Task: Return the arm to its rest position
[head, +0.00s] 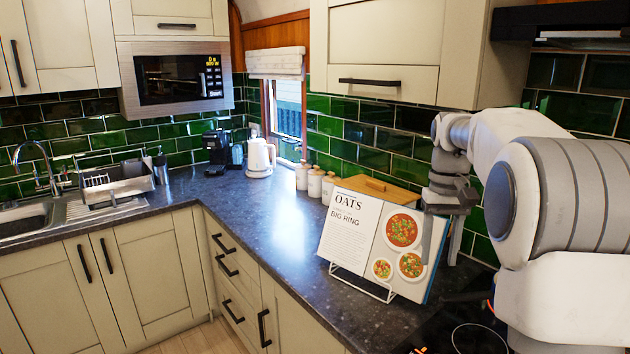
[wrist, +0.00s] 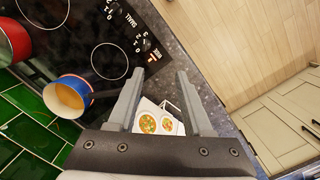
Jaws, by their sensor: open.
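My gripper (head: 441,232) hangs at the right of the head view, pointing down, with my white and grey arm bent above and to the right of it. It is in front of the right edge of an open cookbook (head: 348,235) on a wire stand. In the wrist view my gripper (wrist: 158,90) has its two grey fingers spread apart with nothing held between them. Part of the cookbook (wrist: 150,123) shows between and below the fingers. From these views I cannot tell how far the gripper is from the book.
A dark worktop (head: 278,232) runs along the cabinets. A kettle (head: 261,158), canisters (head: 315,183) and a wooden board (head: 376,188) stand on it. The wrist view shows a hob (wrist: 99,42) with a blue pan (wrist: 68,96) and a red pot (wrist: 12,40). Wooden floor (wrist: 225,45) is clear.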

